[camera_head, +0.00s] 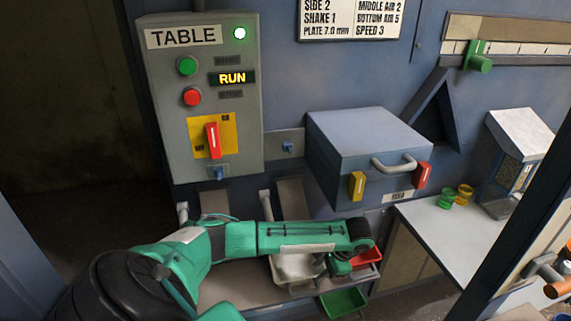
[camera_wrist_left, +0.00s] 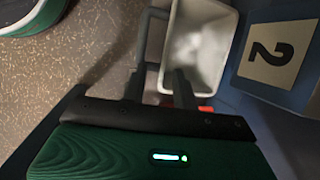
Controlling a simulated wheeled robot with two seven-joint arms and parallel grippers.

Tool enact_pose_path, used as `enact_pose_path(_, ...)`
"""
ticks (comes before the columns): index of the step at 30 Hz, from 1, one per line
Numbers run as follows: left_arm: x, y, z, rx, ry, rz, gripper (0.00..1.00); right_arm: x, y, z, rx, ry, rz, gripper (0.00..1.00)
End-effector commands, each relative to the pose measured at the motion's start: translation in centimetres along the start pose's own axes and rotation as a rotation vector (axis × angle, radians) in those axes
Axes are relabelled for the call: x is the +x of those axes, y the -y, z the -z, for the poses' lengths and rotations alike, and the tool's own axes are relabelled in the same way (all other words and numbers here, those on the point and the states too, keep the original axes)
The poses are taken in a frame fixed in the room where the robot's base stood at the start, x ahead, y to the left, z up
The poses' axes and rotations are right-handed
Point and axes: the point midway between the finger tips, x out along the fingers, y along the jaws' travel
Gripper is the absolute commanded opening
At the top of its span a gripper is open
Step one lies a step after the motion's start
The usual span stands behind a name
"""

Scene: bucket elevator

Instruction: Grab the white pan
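The white pan (camera_head: 296,268) sits on the grey shelf below the machine, partly hidden behind my green left arm in the head view. In the left wrist view the white pan (camera_wrist_left: 203,45) is an empty-looking tub at top centre. My left gripper (camera_wrist_left: 160,85) is open, with its two dark fingers apart and the near-left edge of the pan in the gap between them. I cannot tell whether either finger touches the pan. In the head view the left gripper is mostly hidden below the wrist. My right gripper is not in view.
A red pan (camera_head: 367,256) lies right of the white pan, and a green pan (camera_head: 343,301) lies lower in front. A "2" label (camera_wrist_left: 273,52) is beside the pan. The TABLE control box (camera_head: 205,120) and the blue-grey box with a handle (camera_head: 365,140) stand behind.

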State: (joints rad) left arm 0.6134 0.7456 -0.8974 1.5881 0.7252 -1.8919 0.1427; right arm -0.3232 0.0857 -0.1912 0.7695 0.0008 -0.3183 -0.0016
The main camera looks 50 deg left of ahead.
Motion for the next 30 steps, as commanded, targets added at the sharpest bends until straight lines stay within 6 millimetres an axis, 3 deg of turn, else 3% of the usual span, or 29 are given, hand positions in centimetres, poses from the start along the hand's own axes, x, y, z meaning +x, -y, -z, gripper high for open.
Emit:
enact_pose_path(5, -0.3, 0.5, -1.1, 0.012, 0.034, 0.016, 0.29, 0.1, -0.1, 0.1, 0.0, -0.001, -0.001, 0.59)
enact_pose_path(15, 5.9, 0.7, -1.4, 0.011, 0.036, 0.016, 0.29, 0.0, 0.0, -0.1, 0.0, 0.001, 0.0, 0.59)
enact_pose_path(23, 8.0, 0.8, -1.4, 0.011, 0.035, 0.016, 0.29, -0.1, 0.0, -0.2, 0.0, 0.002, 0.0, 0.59)
enact_pose_path(30, 11.4, 1.1, -1.5, 0.01, 0.036, 0.016, 0.29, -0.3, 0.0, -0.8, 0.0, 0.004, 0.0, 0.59)
